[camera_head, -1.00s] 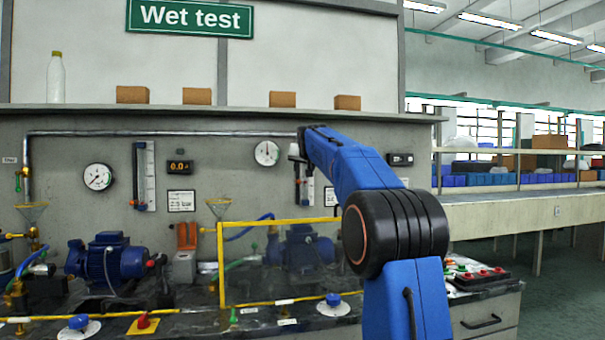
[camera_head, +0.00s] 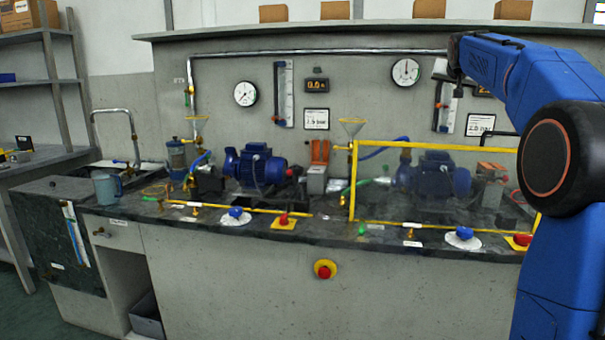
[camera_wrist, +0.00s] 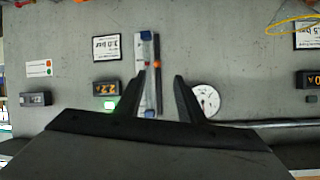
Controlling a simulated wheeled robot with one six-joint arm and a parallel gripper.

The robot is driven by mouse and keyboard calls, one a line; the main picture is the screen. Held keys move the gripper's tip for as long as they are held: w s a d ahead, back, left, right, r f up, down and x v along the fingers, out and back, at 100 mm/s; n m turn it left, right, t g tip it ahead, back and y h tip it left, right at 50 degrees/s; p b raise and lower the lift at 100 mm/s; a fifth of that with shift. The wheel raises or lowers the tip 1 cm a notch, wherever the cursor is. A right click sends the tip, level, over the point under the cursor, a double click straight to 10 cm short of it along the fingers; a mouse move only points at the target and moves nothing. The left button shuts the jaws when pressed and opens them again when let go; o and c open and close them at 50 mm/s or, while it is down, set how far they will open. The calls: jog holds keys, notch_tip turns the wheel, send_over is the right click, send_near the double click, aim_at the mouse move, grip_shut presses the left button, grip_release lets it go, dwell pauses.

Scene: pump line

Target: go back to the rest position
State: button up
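My gripper (camera_wrist: 159,80) shows in the wrist view with its two black fingers apart and nothing held between them. Beyond the gap are the grey wall and a white-and-blue flow meter (camera_wrist: 148,60) with an orange mark. In the head view my blue arm rises at the right and bends left toward the wall above the yellow-framed clear guard (camera_head: 354,185). The fingers cannot be made out in the head view.
The dark bench top carries a left blue pump (camera_head: 255,165), a right blue pump (camera_head: 435,175) behind the guard, funnels and valves. A red stop button (camera_head: 325,269) is on the bench front. A blue-grey mug (camera_head: 107,188) stands at left. Wall gauges hang behind.

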jog(key=s+a+f+n+g+y, duration=0.1)
jog(key=s+a+f+n+g, duration=0.1)
jog(key=s+a+f, duration=0.75)
jog(key=s+a+f+n+g+y, duration=0.15)
jog(key=s+a+f, duration=0.35)
jog(key=s+f, duration=0.85)
jog(key=s+a+f+n+g+y, duration=0.15)
jog(key=s+a+f, duration=0.6)
jog(key=s, duration=0.95)
jog(key=s+a+f+g, duration=0.1)
jog(key=s+a+f, duration=0.1)
jog(key=s+f, duration=0.5)
jog(key=s+a+f+n+g+y, duration=0.1)
jog(key=s+f, duration=0.6)
jog(key=s, duration=0.2)
jog(key=shift+s+a+f+n, duration=0.15)
jog(key=shift+a+f+n, duration=0.15)
jog(key=shift+a+f, duration=0.1)
